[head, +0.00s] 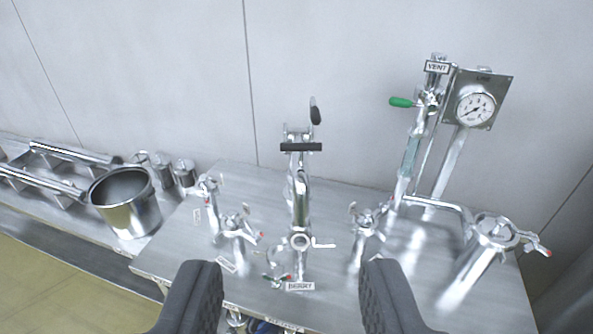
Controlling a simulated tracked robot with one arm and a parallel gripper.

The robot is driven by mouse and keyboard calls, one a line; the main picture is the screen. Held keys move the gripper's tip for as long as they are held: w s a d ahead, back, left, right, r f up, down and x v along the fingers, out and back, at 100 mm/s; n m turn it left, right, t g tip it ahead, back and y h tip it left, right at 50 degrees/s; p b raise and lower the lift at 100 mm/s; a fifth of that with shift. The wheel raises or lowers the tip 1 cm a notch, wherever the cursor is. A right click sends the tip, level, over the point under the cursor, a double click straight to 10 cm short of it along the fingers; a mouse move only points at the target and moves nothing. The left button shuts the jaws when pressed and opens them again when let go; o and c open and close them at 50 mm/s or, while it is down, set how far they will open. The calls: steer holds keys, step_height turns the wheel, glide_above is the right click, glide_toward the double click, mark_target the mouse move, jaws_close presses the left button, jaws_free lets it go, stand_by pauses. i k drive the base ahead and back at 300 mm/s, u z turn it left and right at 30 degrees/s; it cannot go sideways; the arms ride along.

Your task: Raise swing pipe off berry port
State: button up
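The swing pipe (301,200) is a shiny metal pipe at the middle of the steel table, running down toward the front in the head view. A black crossbar handle (301,147) shows at its upper end. Its lower front end is at the berry port, beside the label reading BERRY (300,286); whether it is seated there is hard to tell. My gripper (290,290) shows as two dark padded fingers at the bottom edge, wide apart, with nothing between them held. It is nearer the camera than the pipe and apart from it.
Valved ports (238,232) stand left of the pipe, another (366,222) stands right. A gauge (475,108) and a VENT pipe with green handle (402,102) rise at the right. A steel pot (125,202) sits on the left bench. The wall is close behind.

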mark_target(300, 167)
steer(key=z, duration=0.05)
steer(key=k, duration=0.85)
steer(key=u, duration=0.55)
steer(key=i, duration=2.2)
steer(key=z, duration=0.55)
